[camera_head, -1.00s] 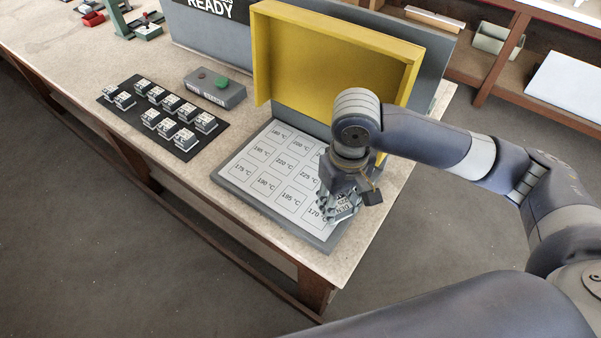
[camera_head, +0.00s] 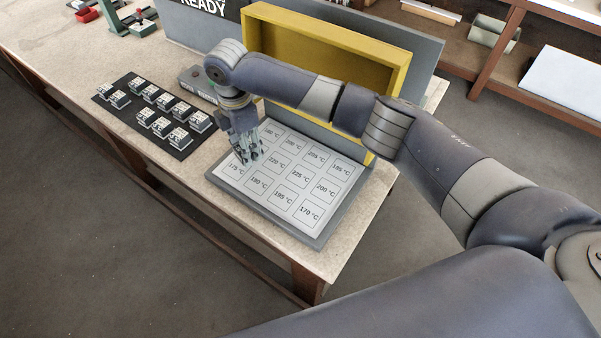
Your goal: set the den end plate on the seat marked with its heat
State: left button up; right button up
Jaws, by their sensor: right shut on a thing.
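My right gripper (camera_head: 249,156) hangs fingers-down over the left part of the seat board (camera_head: 331,233), just above the 175 °C seat (camera_head: 236,170). It is shut on a small grey end plate, mostly hidden by the fingers; its lettering cannot be read now. I cannot tell whether the plate touches the board. The board has rows of outlined seats marked with temperatures, including 170 °C (camera_head: 309,212), 195 °C (camera_head: 284,196) and 220 °C (camera_head: 276,162). No plate shows on the uncovered seats. My left gripper is not in view.
A black mat (camera_head: 182,154) with several small labelled blocks (camera_head: 161,127) lies left of the board. A grey button box (camera_head: 193,82) sits behind, partly covered by my arm. A raised yellow frame (camera_head: 392,72) stands behind the board. The table's front edge is close.

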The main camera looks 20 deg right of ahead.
jog(key=shift+w+a+r+n, duration=0.25)
jog(key=shift+w+a+n, duration=0.45)
jog(key=shift+n, duration=0.5)
jog(key=shift+w+a+n, duration=0.2)
jog(key=shift+a+n, duration=0.05)
jog(key=shift+n, duration=0.25)
jog(key=shift+s+d+r+p, duration=0.1)
jog(key=shift+d+p, duration=0.05)
jog(key=shift+p, duration=0.3)
jog(key=s+d+p, duration=0.1)
jog(key=d, duration=0.1)
jog(key=s+d+p, duration=0.1)
jog(key=s+d, duration=0.1)
jog(key=s+d+p, duration=0.1)
jog(key=d, duration=0.2)
jog(key=shift+s+f, duration=0.15)
jog(key=shift+f, duration=0.15)
send_over(301, 176)
jog(key=shift+a+f+p, duration=0.1)
jog(key=shift+f+p, duration=0.25)
jog(key=shift+f, duration=0.15)
notch_tip(301, 176, down, 4)
jog(key=b, duration=0.4)
jog(key=shift+r, duration=0.25)
